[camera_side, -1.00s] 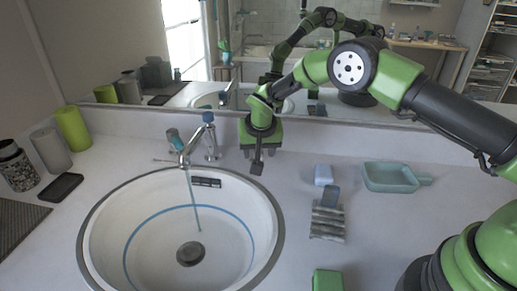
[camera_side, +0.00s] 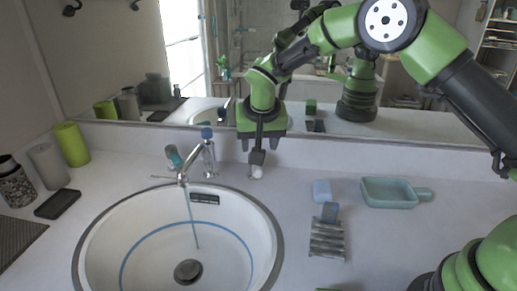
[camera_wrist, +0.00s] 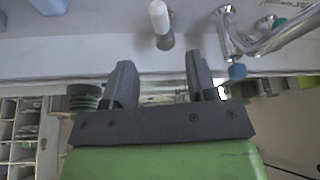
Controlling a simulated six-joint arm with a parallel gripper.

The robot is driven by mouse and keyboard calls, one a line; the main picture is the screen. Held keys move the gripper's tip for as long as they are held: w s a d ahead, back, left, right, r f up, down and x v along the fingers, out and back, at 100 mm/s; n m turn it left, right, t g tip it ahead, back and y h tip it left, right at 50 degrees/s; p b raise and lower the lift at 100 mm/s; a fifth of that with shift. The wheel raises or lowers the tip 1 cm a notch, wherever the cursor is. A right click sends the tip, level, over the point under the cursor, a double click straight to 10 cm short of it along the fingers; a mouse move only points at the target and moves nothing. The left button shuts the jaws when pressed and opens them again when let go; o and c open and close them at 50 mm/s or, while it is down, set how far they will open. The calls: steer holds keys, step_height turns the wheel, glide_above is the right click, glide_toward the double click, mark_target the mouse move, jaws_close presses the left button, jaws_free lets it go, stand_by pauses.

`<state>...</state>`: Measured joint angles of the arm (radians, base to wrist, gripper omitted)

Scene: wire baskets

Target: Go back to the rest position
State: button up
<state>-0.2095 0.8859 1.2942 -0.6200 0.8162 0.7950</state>
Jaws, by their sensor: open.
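My gripper (camera_side: 258,158) is near the back of the counter, in front of the mirror and to the right of the faucet. In the wrist view its two dark fingers (camera_wrist: 161,75) are apart, with nothing between them. A small white upright object (camera_side: 256,173) stands on the counter just below the gripper in the side view. In the wrist view a white-topped object (camera_wrist: 160,18) shows beyond the fingertips, apart from them.
The faucet (camera_side: 208,158) stands behind the round sink basin (camera_side: 130,235). To the right are a pale blue block (camera_side: 322,192), a ridged grey dish (camera_side: 327,242) and a teal tray (camera_side: 388,193). The mirror (camera_side: 130,90) bounds the back.

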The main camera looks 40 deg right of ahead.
steer(key=s+d+r+t+y, duration=0.1)
steer(key=s+d+r+y, duration=0.15)
steer(key=s+r, duration=1.1)
steer(key=s+r+n+t+y, duration=0.1)
steer(key=s+r+t, duration=0.1)
steer(key=s, duration=1.3)
steer(key=shift+s+r+n+y, duration=0.35)
steer(key=shift+r+n, duration=0.05)
steer(key=shift+r, duration=0.3)
steer(key=shift+s+a+f, duration=0.1)
steer(key=shift+s+f, duration=0.05)
steer(key=shift+s, duration=0.2)
